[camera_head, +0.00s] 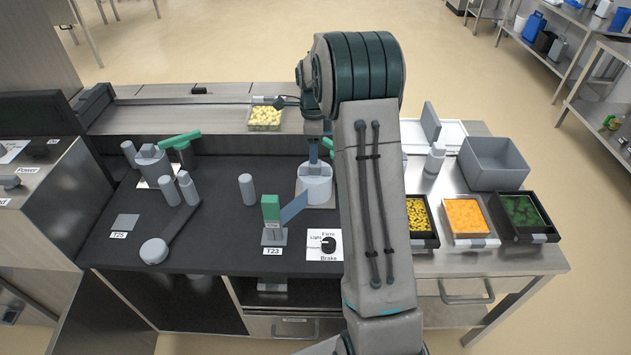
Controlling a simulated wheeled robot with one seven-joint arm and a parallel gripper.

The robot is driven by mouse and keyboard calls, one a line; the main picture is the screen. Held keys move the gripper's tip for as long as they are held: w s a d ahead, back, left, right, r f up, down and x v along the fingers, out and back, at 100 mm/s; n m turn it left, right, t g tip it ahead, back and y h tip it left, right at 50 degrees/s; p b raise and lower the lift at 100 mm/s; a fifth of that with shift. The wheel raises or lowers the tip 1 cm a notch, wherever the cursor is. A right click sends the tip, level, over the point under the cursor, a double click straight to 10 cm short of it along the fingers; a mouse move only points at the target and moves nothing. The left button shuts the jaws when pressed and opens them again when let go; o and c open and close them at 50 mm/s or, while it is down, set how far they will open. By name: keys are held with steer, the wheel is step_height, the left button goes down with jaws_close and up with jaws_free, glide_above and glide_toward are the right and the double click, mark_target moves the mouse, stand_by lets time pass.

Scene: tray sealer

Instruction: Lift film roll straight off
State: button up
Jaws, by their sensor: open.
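A pale, wide cylinder, which looks like the film roll (315,187), stands upright on the dark worktop near the centre. A dark blue upright piece (313,152) rises from its top; I cannot tell whether this is a spindle. A bluish sheet (294,207) runs from the roll's left side toward a post with a green block (271,208), labelled T23. A green part beside the roll is mostly hidden by my arm. My arm fills the middle of the view and covers the area right of the roll. I cannot make out my gripper's fingertips.
A tray of yellow pieces (265,117) sits on the conveyor behind. Food trays and a grey bin (494,163) stand on the right bench.

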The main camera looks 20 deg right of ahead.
mark_target(315, 178)
steer(key=shift+d+f+p, duration=0.15)
steer(key=shift+f+p, duration=0.2)
steer(key=shift+f, duration=2.4)
jaws_close()
